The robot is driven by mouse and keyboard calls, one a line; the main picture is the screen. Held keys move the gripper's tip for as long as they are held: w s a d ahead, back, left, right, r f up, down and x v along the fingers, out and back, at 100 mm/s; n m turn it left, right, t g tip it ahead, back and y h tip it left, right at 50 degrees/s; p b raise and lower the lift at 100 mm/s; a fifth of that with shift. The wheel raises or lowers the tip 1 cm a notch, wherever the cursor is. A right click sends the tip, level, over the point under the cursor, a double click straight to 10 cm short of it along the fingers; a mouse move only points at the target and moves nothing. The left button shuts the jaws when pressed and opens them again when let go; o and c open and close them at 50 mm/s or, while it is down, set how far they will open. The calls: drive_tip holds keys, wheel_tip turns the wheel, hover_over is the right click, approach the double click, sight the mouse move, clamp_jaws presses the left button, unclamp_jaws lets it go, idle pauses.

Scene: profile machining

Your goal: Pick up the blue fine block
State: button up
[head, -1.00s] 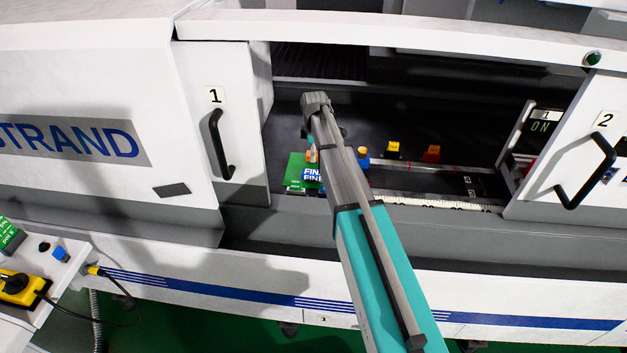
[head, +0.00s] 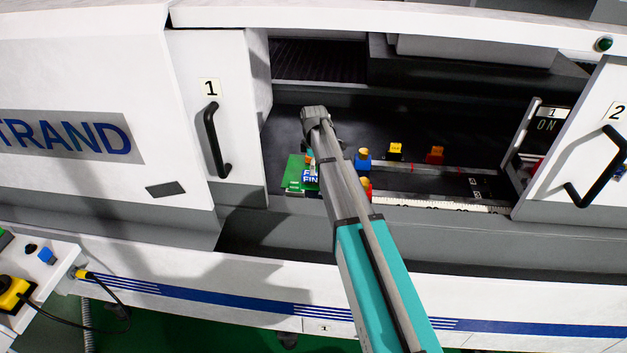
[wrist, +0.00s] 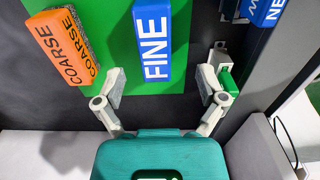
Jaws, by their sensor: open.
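The blue fine block (wrist: 152,40) lies on a green plate (wrist: 108,30) with its white FINE lettering up. In the head view the block (head: 310,177) is partly covered by my arm. My gripper (wrist: 163,83) is open and empty, its fingers spread wide. The block lies just ahead of the fingertips in the wrist view, nearly in line with the gap and slightly toward the left finger. No contact is visible. In the head view my gripper is mostly hidden behind my arm.
An orange COARSE block (wrist: 62,48) lies left of the blue block. A grey fixture with a green piece (wrist: 226,80) is by the right finger. Another blue block (wrist: 262,10) is at upper right. Door 1 (head: 213,110) stands left of the opening, door 2 (head: 600,150) right.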

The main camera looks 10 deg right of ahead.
sight(314, 177)
idle(0.3)
drive_tip(key=f+b, duration=0.3)
drive_tip(key=shift+w+d+f+b, duration=0.1)
drive_tip(key=shift+w+f+b, duration=0.15)
drive_tip(key=shift+w+b, duration=0.1)
drive_tip(key=shift+f+b, duration=0.8)
drive_tip(key=shift+f, duration=0.05)
drive_tip(key=shift+c, duration=0.3)
clamp_jaws()
drive_tip(key=shift+r, duration=0.2)
